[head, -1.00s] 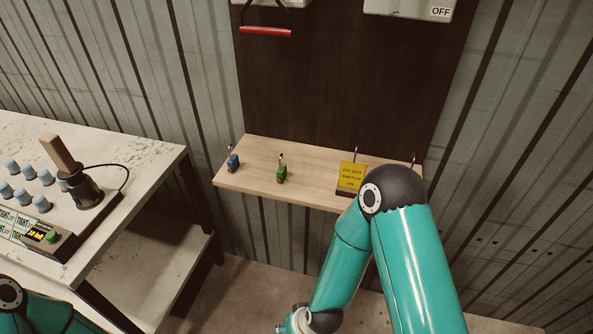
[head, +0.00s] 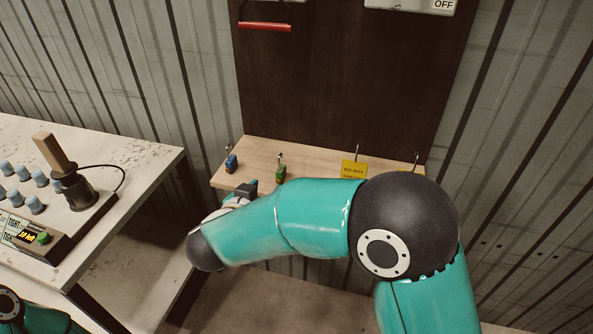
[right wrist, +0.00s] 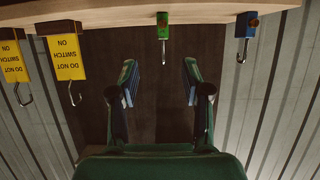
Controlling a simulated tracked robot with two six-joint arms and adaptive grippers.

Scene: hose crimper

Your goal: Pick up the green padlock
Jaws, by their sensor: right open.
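The green padlock (head: 280,174) stands upright on the wooden shelf (head: 258,153), its shackle pointing up. In the right wrist view, which is upside down, the green padlock (right wrist: 163,30) hangs from the top near the middle. My right gripper (right wrist: 161,72) is open and empty there, its fingers on either side of the padlock's line but apart from it. In the head view the right gripper (head: 246,189) is mostly hidden by its own wrist, at the shelf's front edge, left of the padlock. My left gripper is not in view.
A blue padlock (head: 231,163) stands left of the green one. A yellow tag padlock (head: 352,169) stands to the right, partly covered by my arm. A dark board (head: 335,80) rises behind the shelf. A white workbench (head: 125,158) with a control box is at left.

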